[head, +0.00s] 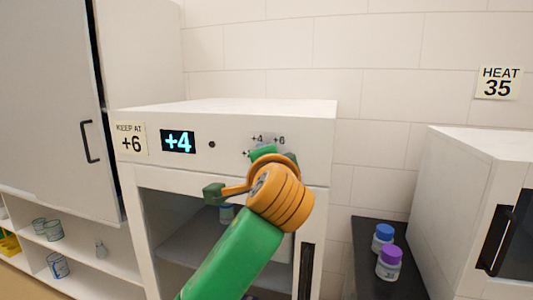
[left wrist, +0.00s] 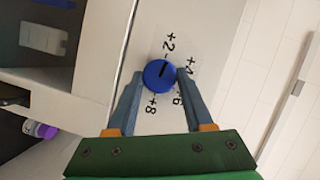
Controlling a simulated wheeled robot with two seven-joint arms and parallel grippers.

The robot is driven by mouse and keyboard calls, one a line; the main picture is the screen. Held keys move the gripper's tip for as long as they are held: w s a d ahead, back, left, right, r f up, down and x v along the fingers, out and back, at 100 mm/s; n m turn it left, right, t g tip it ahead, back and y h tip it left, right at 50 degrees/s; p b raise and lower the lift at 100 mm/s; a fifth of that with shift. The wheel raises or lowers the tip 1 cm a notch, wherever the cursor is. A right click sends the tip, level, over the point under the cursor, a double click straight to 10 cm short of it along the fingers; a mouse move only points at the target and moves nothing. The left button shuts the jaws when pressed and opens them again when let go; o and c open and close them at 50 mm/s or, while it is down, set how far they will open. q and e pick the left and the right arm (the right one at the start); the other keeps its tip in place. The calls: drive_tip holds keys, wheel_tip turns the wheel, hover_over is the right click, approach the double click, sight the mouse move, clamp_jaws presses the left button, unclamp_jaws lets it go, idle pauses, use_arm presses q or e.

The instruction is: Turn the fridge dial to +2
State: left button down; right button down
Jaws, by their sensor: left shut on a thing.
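The blue fridge dial (left wrist: 158,76) shows in the left wrist view on a white panel, with +2, +4, +6 and +8 printed around it. Its dark line points up and right, toward the side of +2 and +4; I cannot tell the exact mark. My left gripper (left wrist: 160,79) is shut on the dial, one finger on each side. In the head view my left gripper (head: 263,155) is at the fridge's (head: 230,108) front panel and hides the dial. The fridge display (head: 178,141) reads +4. My right gripper is not in view.
A sign (head: 131,139) beside the display says KEEP AT +6. A HEAT 35 sign (head: 497,82) hangs above a white appliance (head: 465,185) at right. Blue-capped (head: 382,238) and purple-capped (head: 389,263) jars stand on a dark surface between the fridge and that appliance.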

use_arm(q)
drive_tip(key=shift+n+g+p, duration=0.3)
drive_tip(key=shift+n+p, duration=0.05)
drive_tip(key=shift+n, duration=0.25)
idle(0.3)
drive_tip(key=shift+c, duration=1.6)
unclamp_jaws()
drive_tip(key=shift+a, duration=0.1)
drive_tip(key=s+r+b, duration=0.1)
drive_tip(key=s+b, duration=0.2)
drive_tip(key=s, duration=0.4)
drive_tip(key=shift+r, duration=0.2)
